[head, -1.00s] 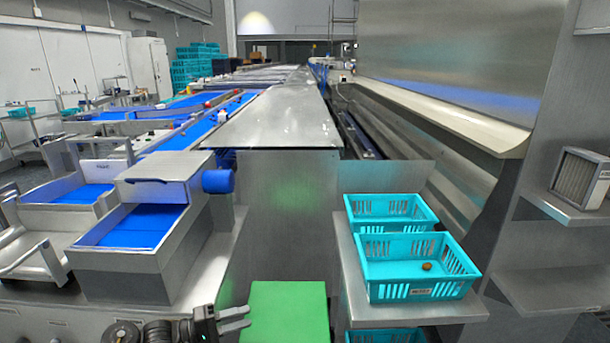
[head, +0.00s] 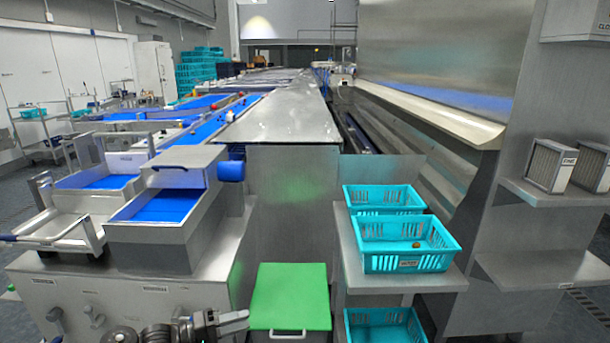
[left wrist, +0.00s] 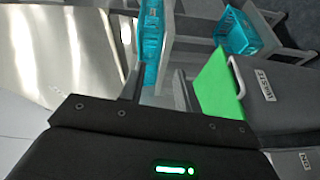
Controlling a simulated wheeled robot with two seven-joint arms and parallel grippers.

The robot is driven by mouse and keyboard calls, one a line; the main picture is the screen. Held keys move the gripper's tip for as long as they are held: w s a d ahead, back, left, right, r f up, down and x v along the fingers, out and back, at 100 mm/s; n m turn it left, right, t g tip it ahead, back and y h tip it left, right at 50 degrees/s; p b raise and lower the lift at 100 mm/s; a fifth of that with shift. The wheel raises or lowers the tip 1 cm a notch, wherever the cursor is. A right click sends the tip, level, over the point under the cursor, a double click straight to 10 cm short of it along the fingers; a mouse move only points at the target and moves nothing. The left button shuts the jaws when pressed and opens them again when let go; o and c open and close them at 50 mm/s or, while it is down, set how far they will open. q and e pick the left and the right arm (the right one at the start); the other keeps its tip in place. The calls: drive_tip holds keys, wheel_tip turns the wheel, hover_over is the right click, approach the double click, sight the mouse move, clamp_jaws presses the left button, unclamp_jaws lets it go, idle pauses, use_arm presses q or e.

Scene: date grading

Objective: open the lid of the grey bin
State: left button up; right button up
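The grey bin has a flat green lid (head: 290,297), which lies level and closed on its top at the bottom centre of the head view. A pale handle (head: 288,334) shows at the lid's front edge. Most of the bin body is cut off below. In the left wrist view the green lid (left wrist: 217,84) is at the right, with the bin's grey labelled side (left wrist: 268,95) beside it. My left gripper (head: 240,322) is just left of the lid, apart from it. Its two fingers (left wrist: 160,88) are spread with nothing between them. My right gripper is not in view.
Teal crates stand on a steel stand right of the bin; the front one (head: 408,262) holds a small brown item. Another crate (head: 385,328) sits lower. A steel cabinet (head: 292,195) rises behind the bin. A steel machine with blue trays (head: 158,207) stands left.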

use_arm(q)
drive_tip(key=w+a+f+m+t+y, duration=0.35)
drive_tip(key=w+a+f+y, duration=0.2)
drive_tip(key=f, duration=0.35)
drive_tip(key=s+a+f+m+g+y, duration=0.15)
drive_tip(key=s+f, duration=0.25)
drive_tip(key=f, duration=0.4)
drive_tip(key=s+a+f+t+y, duration=0.1)
drive_tip(key=s+a+f+y, duration=0.2)
drive_tip(key=f, duration=0.4)
drive_tip(key=s+a+f+g+y, duration=0.15)
drive_tip(key=s+f, duration=0.25)
drive_tip(key=f, duration=0.4)
drive_tip(key=s+a+f+m+g+y, duration=0.1)
drive_tip(key=s+a+f+g+y, duration=0.1)
drive_tip(key=s+f, duration=0.7)
drive_tip(key=s+a+f+g+y, duration=0.15)
drive_tip(key=s+f, duration=0.45)
drive_tip(key=s, duration=0.7)
drive_tip(key=s+d+f+g, duration=0.1)
drive_tip(key=s+f+g, duration=0.1)
drive_tip(key=s, duration=1)
drive_tip(key=s+d+f+g+y, duration=0.1)
drive_tip(key=s+d+f+g, duration=0.1)
drive_tip(key=s, duration=1.1)
drive_tip(key=shift+s+f, duration=0.15)
drive_tip(key=c, duration=0.7)
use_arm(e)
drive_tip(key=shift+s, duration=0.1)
